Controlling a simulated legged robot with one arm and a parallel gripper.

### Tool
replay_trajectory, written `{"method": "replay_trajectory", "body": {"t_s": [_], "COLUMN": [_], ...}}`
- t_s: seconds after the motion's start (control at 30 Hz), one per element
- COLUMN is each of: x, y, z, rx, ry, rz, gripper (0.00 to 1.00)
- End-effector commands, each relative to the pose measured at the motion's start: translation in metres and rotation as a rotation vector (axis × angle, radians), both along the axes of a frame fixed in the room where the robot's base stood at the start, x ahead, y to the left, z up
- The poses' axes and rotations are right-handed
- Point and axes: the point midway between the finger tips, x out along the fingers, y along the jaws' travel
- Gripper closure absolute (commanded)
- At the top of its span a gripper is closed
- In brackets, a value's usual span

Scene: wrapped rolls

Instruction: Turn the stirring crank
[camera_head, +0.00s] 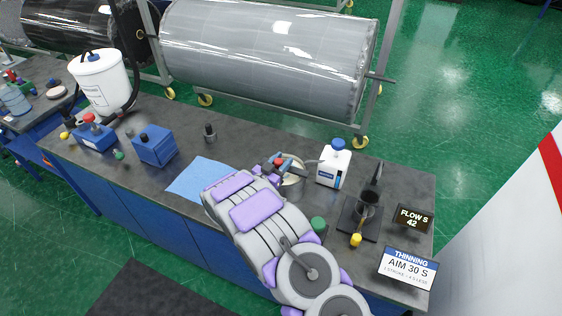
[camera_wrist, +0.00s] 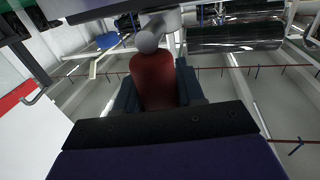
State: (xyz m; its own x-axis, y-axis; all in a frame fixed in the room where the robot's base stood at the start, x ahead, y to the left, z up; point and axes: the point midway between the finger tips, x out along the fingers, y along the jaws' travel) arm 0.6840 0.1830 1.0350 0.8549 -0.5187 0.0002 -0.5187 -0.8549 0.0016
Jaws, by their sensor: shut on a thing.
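The stirring crank's red handle (camera_head: 279,161) shows at the tip of my gripper (camera_head: 274,164) in the head view. In the wrist view the red handle (camera_wrist: 154,82) stands between the two dark blue fingers, and my gripper (camera_wrist: 157,92) is shut on it. A round grey end (camera_wrist: 148,42) tops the handle there. A pale, round-rimmed pot (camera_head: 294,178) sits just right of the handle, partly hidden by my arm. The crank's lower parts are hidden.
A white jug with a blue cap (camera_head: 333,163) stands close right of the pot. A flow cup stand (camera_head: 362,212) and signs (camera_head: 407,268) are further right. A blue cloth (camera_head: 197,178) lies left of my arm. Left of it are blue boxes (camera_head: 154,147) and a white bucket (camera_head: 101,82).

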Motion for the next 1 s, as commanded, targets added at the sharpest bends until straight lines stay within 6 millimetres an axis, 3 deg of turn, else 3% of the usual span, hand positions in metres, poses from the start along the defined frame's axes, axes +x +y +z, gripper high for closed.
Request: {"method": "replay_trajectory", "body": {"t_s": [1.0], "x": [-0.0005], "y": [-0.0041], "z": [0.0], "rx": [-0.002], "ry": [0.001], "rz": [0.106], "gripper": [1.0]}}
